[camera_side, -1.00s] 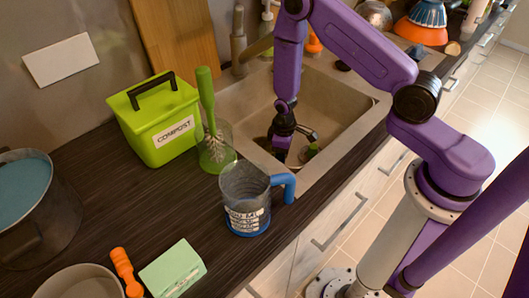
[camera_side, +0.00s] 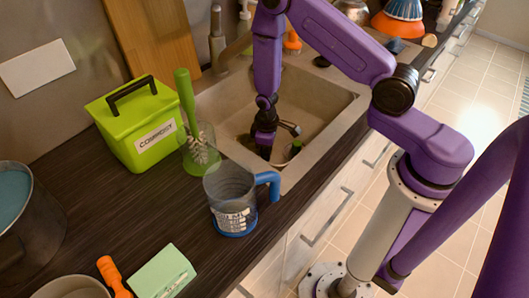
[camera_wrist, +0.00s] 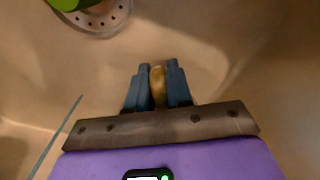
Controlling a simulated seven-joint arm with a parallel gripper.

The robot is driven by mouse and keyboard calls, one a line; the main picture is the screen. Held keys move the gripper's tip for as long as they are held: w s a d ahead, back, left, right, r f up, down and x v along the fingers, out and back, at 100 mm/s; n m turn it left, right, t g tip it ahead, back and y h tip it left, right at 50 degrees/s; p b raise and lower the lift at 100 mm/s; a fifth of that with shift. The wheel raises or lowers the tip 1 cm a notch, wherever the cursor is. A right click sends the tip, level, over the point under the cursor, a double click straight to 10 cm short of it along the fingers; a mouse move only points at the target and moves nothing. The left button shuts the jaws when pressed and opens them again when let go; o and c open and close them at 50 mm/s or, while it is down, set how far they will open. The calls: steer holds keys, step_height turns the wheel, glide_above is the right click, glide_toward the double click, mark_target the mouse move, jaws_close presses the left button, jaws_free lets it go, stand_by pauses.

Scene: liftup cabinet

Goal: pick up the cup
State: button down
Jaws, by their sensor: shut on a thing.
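My gripper (camera_side: 265,154) is low inside the sink, away from the mug-like cup. In the wrist view its two blue fingers (camera_wrist: 158,72) are shut on a small tan, rounded object (camera_wrist: 157,84), which I cannot identify. A grey, see-through cup (camera_side: 228,186) with a blue handle, blue base and white label stands upright on the dark counter, in front of the sink's near left corner. A green object (camera_wrist: 72,3) also shows by the drain in the wrist view.
The sink walls (camera_side: 330,95) surround my gripper. The lime compost bin (camera_side: 140,120) and a green brush (camera_side: 187,105) in a clear holder stand left of the sink. A pot (camera_side: 30,225), an orange-handled tool (camera_side: 112,275) and a green block (camera_side: 162,272) are at the front left.

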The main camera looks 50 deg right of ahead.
step_height(320, 180, up, 8)
steer(key=shift+r, duration=0.25)
steer(key=s+d+r, duration=1.2)
steer(key=d, duration=0.1)
steer(key=w+d+f, duration=0.1)
steer(key=w+f, duration=0.1)
steer(key=w, duration=1.2)
steer(key=shift+d+f, duration=0.2)
steer(key=shift+f, duration=0.1)
stand_by(0.4)
steer(key=shift+d, duration=0.15)
stand_by(0.4)
steer(key=shift+d, duration=0.45)
steer(key=shift+a, duration=0.2)
